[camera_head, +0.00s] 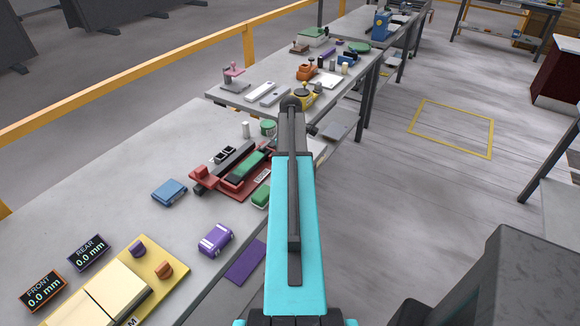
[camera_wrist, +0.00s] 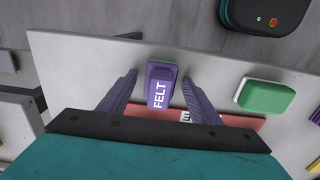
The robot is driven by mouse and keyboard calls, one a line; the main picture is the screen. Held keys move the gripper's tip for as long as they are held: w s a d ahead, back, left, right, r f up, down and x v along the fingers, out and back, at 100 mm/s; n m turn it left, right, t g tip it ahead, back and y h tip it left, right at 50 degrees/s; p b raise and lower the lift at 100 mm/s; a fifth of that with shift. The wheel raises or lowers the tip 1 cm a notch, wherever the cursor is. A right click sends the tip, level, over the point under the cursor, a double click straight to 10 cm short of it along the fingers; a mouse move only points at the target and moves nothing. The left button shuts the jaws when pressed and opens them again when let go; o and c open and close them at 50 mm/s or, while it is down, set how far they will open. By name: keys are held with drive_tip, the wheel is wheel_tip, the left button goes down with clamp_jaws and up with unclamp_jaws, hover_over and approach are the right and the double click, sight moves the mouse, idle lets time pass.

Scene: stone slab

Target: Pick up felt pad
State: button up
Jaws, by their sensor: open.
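The felt pad (camera_wrist: 160,88) is a small purple block with white FELT lettering and a green edge at its far end. In the wrist view it lies between the two purple fingers of my gripper (camera_wrist: 160,77). The gripper is open, with a visible gap on each side of the pad. I cannot tell how far above or below the pad's top the fingertips are. In the head view my arm hides the gripper and the pad.
A green block (camera_wrist: 267,97) with a white side lies right of the pad in the wrist view. A red surface (camera_wrist: 240,122) is just below the pad. The head view shows a blue block (camera_head: 170,193) and purple block (camera_head: 216,240) on the bench (camera_head: 130,195).

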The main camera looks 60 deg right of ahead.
drive_tip(key=shift+c, duration=0.5)
drive_tip(key=c, duration=1.2)
drive_tip(key=shift+r, duration=0.15)
drive_tip(key=shift+r+b, duration=0.95)
drive_tip(key=shift+r, duration=0.65)
drive_tip(key=s+a+r+b, duration=0.1)
drive_tip(key=s+a+b, duration=0.3)
drive_tip(key=s+a, duration=0.6)
drive_tip(key=shift+s+r, duration=0.25)
drive_tip(key=shift+s, duration=0.9)
